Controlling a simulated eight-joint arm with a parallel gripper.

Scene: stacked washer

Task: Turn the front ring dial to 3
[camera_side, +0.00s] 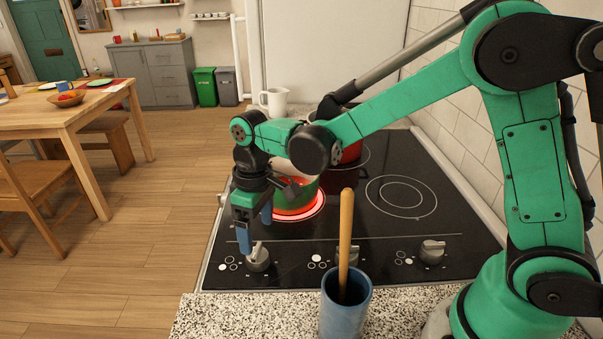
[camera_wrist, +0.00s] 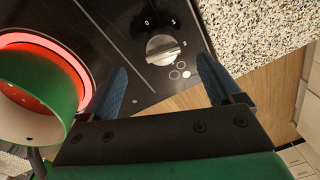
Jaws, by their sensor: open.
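The cooktop's near edge carries three silver dials. The left dial (camera_side: 258,258) is nearest my gripper (camera_side: 256,232). My gripper points down with its two blue fingers apart and empty, just above and behind that dial. In the wrist view a dial (camera_wrist: 162,49) shows beyond and between the open fingertips of my gripper (camera_wrist: 162,70), apparently not touching them. Its ridge slants up to the right. The middle dial (camera_side: 355,257) is partly hidden; the right dial (camera_side: 432,251) is clear.
A green pot (camera_side: 296,197) stands on a glowing red ring (camera_side: 318,208) beside my gripper; the pot is close in the wrist view (camera_wrist: 50,85). A blue holder (camera_side: 345,312) with a wooden handle (camera_side: 346,235) stands in front. A red pot (camera_side: 352,152) is behind.

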